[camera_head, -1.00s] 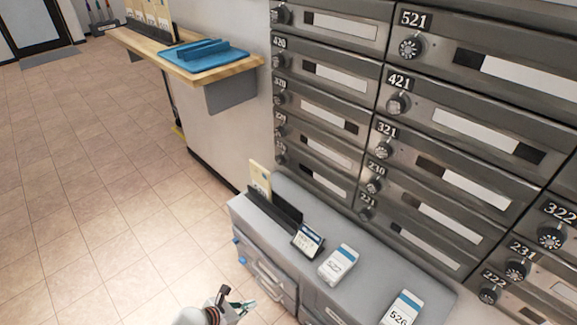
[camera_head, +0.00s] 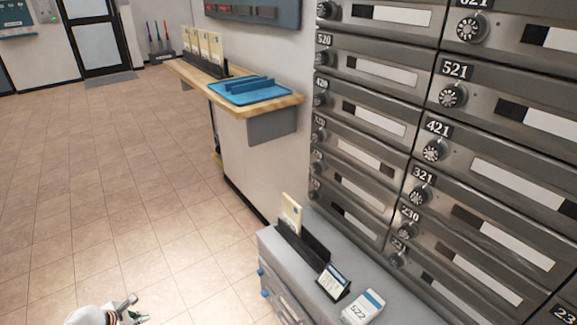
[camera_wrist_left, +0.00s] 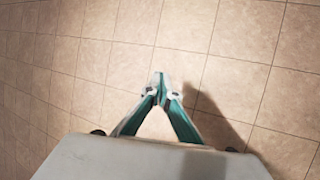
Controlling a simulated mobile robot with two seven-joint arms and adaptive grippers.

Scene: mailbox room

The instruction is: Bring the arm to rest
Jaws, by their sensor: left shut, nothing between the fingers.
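My left gripper (camera_head: 134,309) is at the bottom edge of the head view, left of the grey cabinet and over the tiled floor. In the left wrist view its two teal-and-grey fingers (camera_wrist_left: 159,84) meet at the tips, shut with nothing between them. Only bare floor tiles show beyond the fingertips. Most of the left arm is out of the head view. My right gripper is not in view.
The grey cabinet (camera_head: 284,243) carries a black holder with an envelope (camera_head: 291,214), a small dark display and a white box (camera_head: 363,306). A wooden shelf (camera_head: 283,104) holds a blue tray (camera_head: 247,92). Mailboxes (camera_head: 480,150) fill the right. The left floor is clear.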

